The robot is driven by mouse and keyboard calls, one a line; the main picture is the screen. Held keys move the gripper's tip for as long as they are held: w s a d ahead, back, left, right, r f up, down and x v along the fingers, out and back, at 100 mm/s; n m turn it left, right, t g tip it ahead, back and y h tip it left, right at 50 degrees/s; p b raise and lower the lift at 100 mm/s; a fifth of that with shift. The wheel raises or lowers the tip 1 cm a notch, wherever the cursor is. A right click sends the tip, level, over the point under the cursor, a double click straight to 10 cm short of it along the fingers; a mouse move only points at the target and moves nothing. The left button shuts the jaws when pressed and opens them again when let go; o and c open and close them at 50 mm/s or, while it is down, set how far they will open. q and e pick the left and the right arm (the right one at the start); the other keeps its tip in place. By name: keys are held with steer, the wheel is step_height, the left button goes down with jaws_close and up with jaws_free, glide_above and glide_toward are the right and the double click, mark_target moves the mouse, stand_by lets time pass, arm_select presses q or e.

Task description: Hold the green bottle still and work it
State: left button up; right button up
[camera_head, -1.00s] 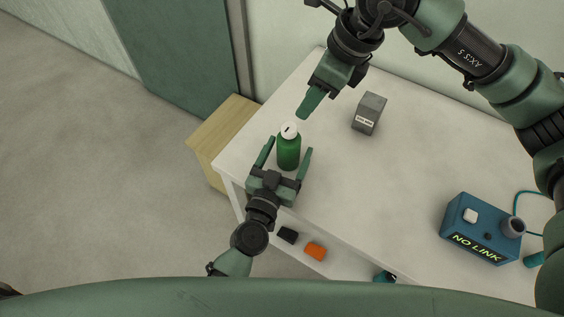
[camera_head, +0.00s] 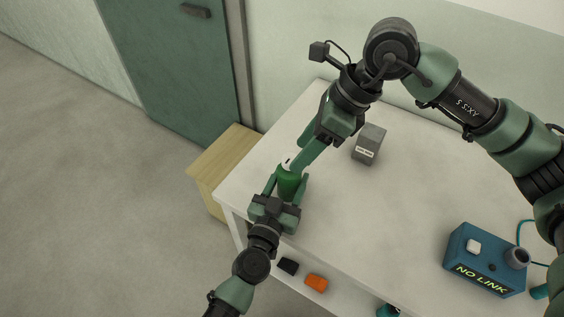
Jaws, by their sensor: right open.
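The green bottle (camera_head: 288,184) stands upright near the left end of the white table. Its white cap (camera_head: 287,163) is largely hidden by my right gripper. My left gripper (camera_head: 288,182) reaches in from below, with one finger on each side of the bottle's body, and looks shut on it. My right gripper (camera_head: 297,163) comes down from the upper right, open, with its fingers at the cap. Whether the fingers touch the cap is hard to tell.
A grey labelled box (camera_head: 369,144) stands behind, right of the bottle. A blue "NO LINK" box (camera_head: 483,260) sits at the table's right. A black item (camera_head: 288,266) and an orange item (camera_head: 316,282) lie on the lower shelf. The table's middle (camera_head: 390,215) is clear.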

steer(key=s+a+f+n+g+y, duration=0.2)
steer(key=s+f+n+g+y, duration=0.15)
steer(key=y, duration=0.25)
steer(key=m+t+y, duration=0.4)
steer(key=t+y, duration=0.2)
steer(key=t, duration=0.3)
glide_toward(290, 162)
steer(key=w, duration=0.2)
steer(key=x, duration=1.2)
steer(key=shift+s+a, duration=0.35)
steer(key=shift+a, duration=0.1)
steer(key=shift+f+g, duration=0.1)
steer(key=shift+g, duration=0.15)
jaws_close()
